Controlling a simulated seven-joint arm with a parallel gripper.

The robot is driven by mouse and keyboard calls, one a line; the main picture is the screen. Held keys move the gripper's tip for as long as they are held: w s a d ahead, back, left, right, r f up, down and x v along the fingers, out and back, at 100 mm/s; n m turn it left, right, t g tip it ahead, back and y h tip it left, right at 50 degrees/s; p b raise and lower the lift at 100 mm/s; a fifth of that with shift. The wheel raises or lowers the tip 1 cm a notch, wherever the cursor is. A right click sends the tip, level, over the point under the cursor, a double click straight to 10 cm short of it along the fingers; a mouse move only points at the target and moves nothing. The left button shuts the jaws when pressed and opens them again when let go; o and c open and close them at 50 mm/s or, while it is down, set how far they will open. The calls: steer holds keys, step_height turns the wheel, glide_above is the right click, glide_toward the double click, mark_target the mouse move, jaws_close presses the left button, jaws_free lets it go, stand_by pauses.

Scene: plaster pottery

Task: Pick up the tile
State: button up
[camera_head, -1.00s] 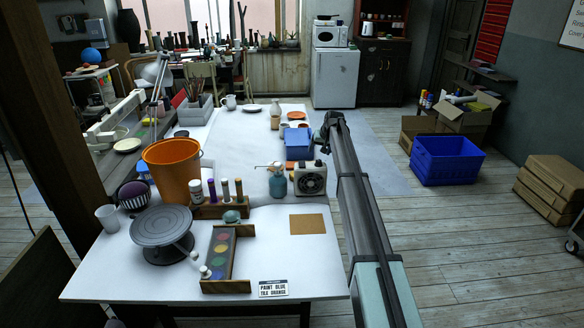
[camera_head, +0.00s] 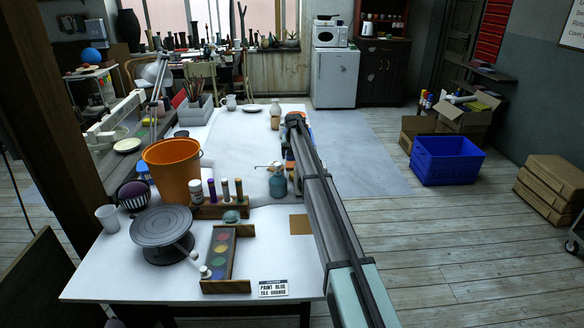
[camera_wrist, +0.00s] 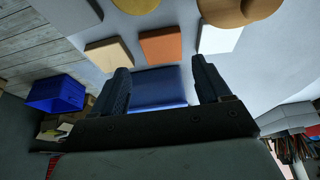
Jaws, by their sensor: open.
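In the wrist view my gripper (camera_wrist: 160,67) is open, with one dark finger on each side of a blue block-like thing (camera_wrist: 158,88). I cannot tell whether this is a tile or a box, or whether the fingers touch it. An orange tile (camera_wrist: 160,45) lies just beyond, with a tan tile (camera_wrist: 108,54) to its left and a white tile (camera_wrist: 218,39) to its right. In the head view my gripper (camera_head: 294,122) is over the right side of the white table (camera_head: 240,135); my arm hides most of the tiles there.
A teal bottle (camera_head: 277,185) stands close left of my arm. An orange bucket (camera_head: 174,167), a turntable (camera_head: 161,228) and a paint palette (camera_head: 222,252) are on the left. A blue crate (camera_head: 446,160) stands on the floor.

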mark_target(292, 165)
steer(key=shift+x, duration=3.5)
steer(key=shift+w+a+r, duration=0.1)
steer(key=shift+w, duration=0.05)
steer(key=c, duration=0.9)
